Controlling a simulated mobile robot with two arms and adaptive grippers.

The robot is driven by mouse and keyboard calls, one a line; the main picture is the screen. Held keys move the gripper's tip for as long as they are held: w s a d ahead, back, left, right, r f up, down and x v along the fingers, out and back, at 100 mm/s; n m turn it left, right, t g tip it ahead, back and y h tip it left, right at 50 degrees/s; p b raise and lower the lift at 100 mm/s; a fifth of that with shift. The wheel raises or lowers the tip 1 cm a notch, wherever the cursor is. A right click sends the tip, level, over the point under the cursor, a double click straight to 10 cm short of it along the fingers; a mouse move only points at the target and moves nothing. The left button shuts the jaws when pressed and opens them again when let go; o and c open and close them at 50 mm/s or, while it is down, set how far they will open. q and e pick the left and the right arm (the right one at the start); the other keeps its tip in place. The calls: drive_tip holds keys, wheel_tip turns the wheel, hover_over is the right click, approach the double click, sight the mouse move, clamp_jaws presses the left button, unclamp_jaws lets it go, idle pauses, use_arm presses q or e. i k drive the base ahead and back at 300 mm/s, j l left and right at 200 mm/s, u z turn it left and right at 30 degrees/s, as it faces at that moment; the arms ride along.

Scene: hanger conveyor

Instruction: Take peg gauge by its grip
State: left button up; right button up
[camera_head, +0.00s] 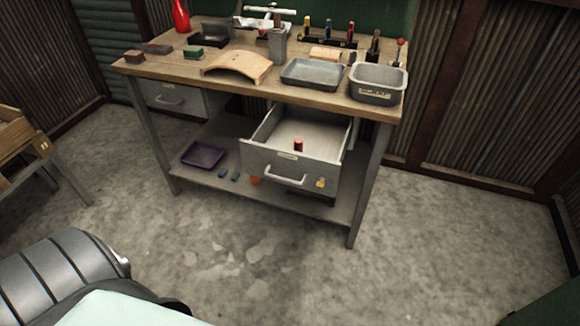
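I cannot tell for sure which thing is the peg gauge. A small upright red cylinder (298,146) stands in the open drawer (311,121) under the right part of the workbench, near the drawer's front panel. Another slim piece with a red tip (401,43) stands at the right end of the bench top. Neither of my grippers shows in the head view, and nothing is seen touching these things.
The wooden bench top (222,88) holds a curved wooden piece (238,66), a grey tray (312,73), a grey bin (377,83) and a tool rack (328,41). A lower shelf (220,183) carries a dark tray (203,154). Concrete floor before the bench is clear.

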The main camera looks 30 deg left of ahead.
sight(298, 143)
drive_tip(key=j+z, duration=0.1)
drive_tip(key=z, duration=0.3)
drive_tip(key=j+z, duration=0.3)
drive_tip(key=j, duration=0.35)
drive_tip(key=j+z, duration=0.3)
drive_tip(key=j, duration=0.4)
drive_tip(key=k+j+z, duration=0.15)
drive_tip(key=j+z, duration=0.15)
drive_tip(key=j, duration=0.35)
